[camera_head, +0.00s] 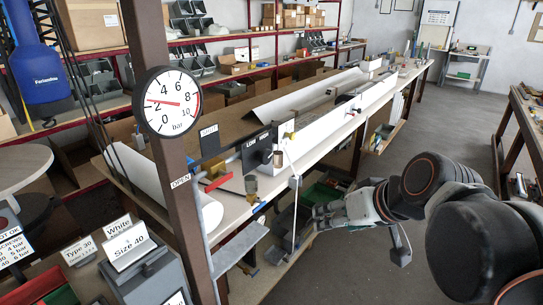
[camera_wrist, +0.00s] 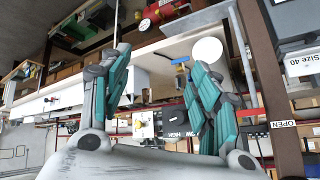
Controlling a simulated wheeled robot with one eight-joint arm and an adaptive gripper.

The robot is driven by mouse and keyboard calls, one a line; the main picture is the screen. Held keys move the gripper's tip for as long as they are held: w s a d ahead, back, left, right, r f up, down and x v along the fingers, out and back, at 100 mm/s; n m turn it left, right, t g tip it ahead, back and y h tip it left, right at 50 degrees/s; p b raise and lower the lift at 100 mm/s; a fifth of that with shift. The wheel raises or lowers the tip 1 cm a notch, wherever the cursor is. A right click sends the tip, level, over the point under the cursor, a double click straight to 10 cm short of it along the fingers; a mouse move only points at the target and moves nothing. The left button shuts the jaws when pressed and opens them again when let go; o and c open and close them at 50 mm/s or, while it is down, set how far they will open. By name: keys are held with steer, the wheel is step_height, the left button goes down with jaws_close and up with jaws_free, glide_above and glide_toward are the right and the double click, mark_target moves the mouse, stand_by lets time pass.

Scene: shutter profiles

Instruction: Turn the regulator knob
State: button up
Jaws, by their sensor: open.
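A dark panel marked LOW and HIGH (camera_head: 257,150) is fixed by the bench edge, near the post. It also shows upside down in the wrist view (camera_wrist: 178,124). A small dark and white fitting (camera_head: 279,158) sits at its right end; I cannot tell clearly whether this is the regulator knob. A round pressure gauge (camera_head: 167,101) on the post has its red needle between 2 and 4 bar. My gripper (camera_head: 322,212) is right of and below the panel, apart from it. In the wrist view its teal-padded fingers (camera_wrist: 160,82) are spread, with nothing held between them.
A brown post (camera_head: 160,165) carries an OPEN label (camera_head: 181,181) and a red lever (camera_head: 218,182). A thin white rod (camera_head: 294,215) hangs just left of my gripper. A long workbench (camera_head: 330,130) runs behind. The floor (camera_head: 430,120) at the right is clear.

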steer(key=w+a+r+n+y, duration=0.1)
steer(key=w+a+r+y, duration=0.3)
steer(key=w, duration=0.5)
steer(key=n+t+y+b, duration=0.2)
steer(key=n+t+y, duration=0.2)
steer(key=n+y, duration=0.3)
glide_toward(268, 157)
steer(key=shift+n+h, duration=0.3)
steer(key=x, duration=0.3)
steer(key=b+x, duration=0.1)
steer(key=x, duration=0.2)
steer(key=b+x, duration=0.1)
steer(key=x, duration=0.2)
steer(key=shift+r, duration=0.25)
steer(key=c, duration=1)
